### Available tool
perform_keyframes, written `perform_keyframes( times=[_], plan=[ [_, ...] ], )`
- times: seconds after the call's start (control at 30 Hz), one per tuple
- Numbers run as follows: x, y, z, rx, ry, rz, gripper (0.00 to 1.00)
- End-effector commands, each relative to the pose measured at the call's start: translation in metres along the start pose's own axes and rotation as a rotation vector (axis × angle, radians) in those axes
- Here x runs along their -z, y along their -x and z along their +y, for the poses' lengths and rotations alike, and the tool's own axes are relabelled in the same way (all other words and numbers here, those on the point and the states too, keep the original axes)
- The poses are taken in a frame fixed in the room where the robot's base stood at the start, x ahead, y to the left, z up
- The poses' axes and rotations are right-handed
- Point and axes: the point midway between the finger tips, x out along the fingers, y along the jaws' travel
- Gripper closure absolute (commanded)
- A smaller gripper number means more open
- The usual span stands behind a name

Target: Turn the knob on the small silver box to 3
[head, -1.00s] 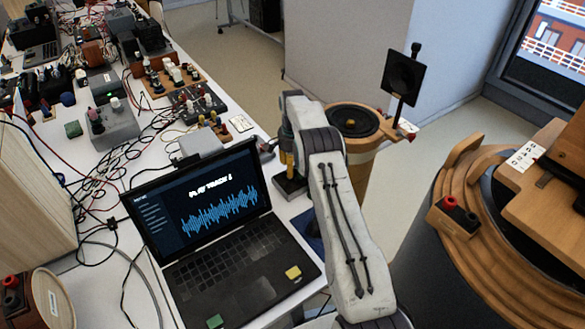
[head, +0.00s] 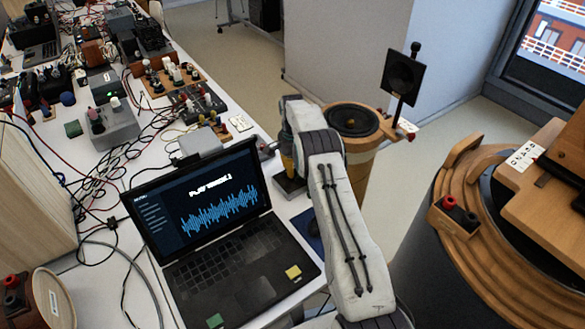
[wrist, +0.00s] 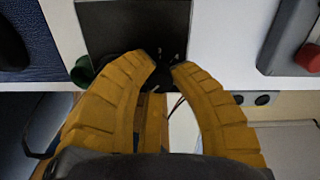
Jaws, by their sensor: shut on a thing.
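My gripper (wrist: 165,66) points down at a small box with a dark top panel (wrist: 125,25) in the wrist view. Its yellow fingers are shut on the knob there, which the fingertips mostly hide; a few pale marks show around them. I cannot read the knob's setting. In the head view the same box (head: 291,188) stands at the table's right edge, right of the laptop, partly hidden by my arm. A green terminal (wrist: 82,71) sits left of the fingers.
An open laptop (head: 240,270) with a waveform on its screen stands left of the box. A grey box (head: 200,141) stands behind it. Cables and devices crowd the table's far left. A wooden speaker (head: 356,150) stands beyond my arm.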

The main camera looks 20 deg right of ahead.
Motion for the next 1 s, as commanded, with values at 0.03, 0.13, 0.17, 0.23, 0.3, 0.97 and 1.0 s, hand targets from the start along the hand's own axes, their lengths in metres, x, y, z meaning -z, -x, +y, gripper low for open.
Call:
perform_keyframes(
  times=[0.03, 0.13, 0.17, 0.23, 0.3, 0.97, 1.0],
  plan=[
    [-0.0002, 0.0000, -0.0001, 0.000, 0.000, 0.000, 0.93],
    [-0.0003, -0.0001, -0.0001, 0.000, 0.000, 0.000, 1.00],
    [-0.0003, -0.0001, 0.0000, 0.000, 0.000, 0.000, 1.00],
    [-0.0003, -0.0002, 0.0000, -0.001, 0.000, 0.000, 1.00],
    [-0.0004, -0.0004, 0.0000, -0.001, 0.000, -0.001, 1.00],
    [-0.0009, -0.0026, 0.0002, -0.003, -0.333, -0.002, 1.00],
    [-0.0009, -0.0025, 0.0002, -0.003, -0.359, -0.002, 1.00]
  ],
)
